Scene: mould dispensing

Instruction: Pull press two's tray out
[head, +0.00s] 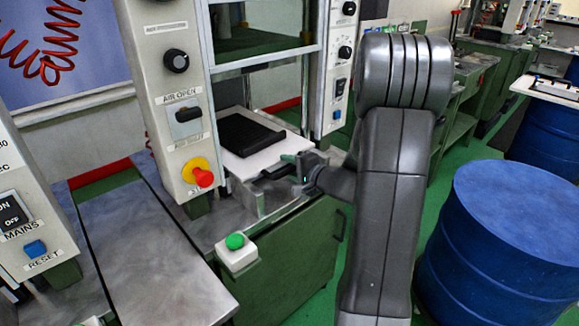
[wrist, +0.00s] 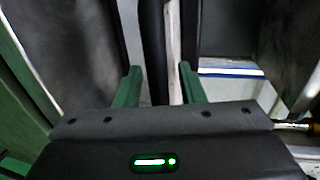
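Press two's tray, taken to be the white plate (head: 268,158), sits in the press opening in the head view, with a black slab (head: 250,134) on it. A dark handle-like part (head: 272,173) is at its front edge. My gripper (head: 287,164) is at that front edge, partly hidden by its own wrist. In the wrist view its two green fingers (wrist: 159,75) stand apart. A dark upright bar (wrist: 151,45) and a pale strip (wrist: 174,45) show between or beyond them. I cannot tell whether either finger touches the bar.
The press's left control panel (head: 165,75) has a red knob close to the tray. A green button box (head: 236,250) is on the bench front. A metal table (head: 150,250) stands at left, and a blue drum (head: 505,235) at right. Green floor shows between bench and drum.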

